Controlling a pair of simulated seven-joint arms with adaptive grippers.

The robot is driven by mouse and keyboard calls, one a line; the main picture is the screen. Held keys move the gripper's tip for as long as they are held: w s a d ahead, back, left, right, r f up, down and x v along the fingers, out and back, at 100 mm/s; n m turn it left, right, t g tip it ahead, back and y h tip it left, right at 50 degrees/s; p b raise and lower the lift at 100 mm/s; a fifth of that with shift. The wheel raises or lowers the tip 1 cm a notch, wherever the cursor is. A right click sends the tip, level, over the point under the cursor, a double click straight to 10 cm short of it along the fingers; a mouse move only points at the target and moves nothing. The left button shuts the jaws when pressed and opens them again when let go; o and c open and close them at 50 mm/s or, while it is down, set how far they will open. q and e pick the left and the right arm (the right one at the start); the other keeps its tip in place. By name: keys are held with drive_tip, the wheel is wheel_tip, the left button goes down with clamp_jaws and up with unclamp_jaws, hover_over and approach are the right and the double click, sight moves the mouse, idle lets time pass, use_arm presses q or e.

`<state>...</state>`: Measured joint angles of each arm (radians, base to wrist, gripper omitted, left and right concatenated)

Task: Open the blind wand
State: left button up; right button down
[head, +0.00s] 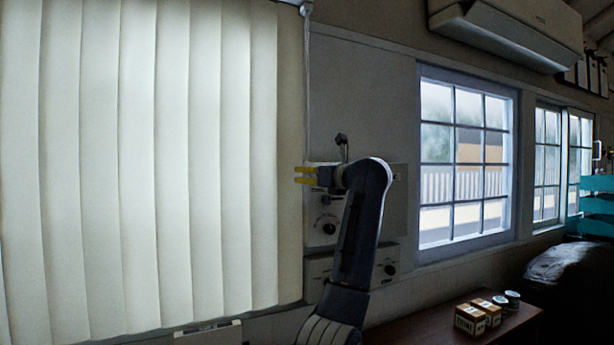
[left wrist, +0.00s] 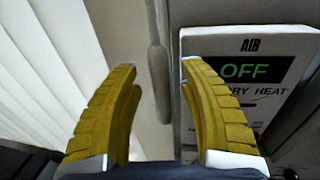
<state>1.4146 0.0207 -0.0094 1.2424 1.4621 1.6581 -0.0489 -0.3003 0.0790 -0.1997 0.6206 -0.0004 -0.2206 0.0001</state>
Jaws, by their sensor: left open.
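The blind wand (head: 306,80) is a thin pale rod hanging from the head rail at the right edge of the vertical blind (head: 150,150). The blind's broad white slats hang side by side and cover the window. My left gripper (head: 304,175) has yellow fingers pointing left at the lower part of the wand. In the left wrist view, the left gripper (left wrist: 160,75) is open. The wand's thicker lower end (left wrist: 158,85) shows between the fingers or just beyond them, with visible gaps on both sides. I cannot tell its depth exactly. My right gripper is not in view.
A wall panel with an "OFF" display (left wrist: 245,75) is close to the right finger. Control boxes with knobs (head: 327,228) are on the wall behind my arm. A table (head: 420,325) with small boxes (head: 478,315) stands at lower right.

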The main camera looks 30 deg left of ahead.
use_arm(q)
drive_tip(key=shift+x, duration=0.85)
drive_tip(key=shift+c, duration=0.4)
clamp_jaws()
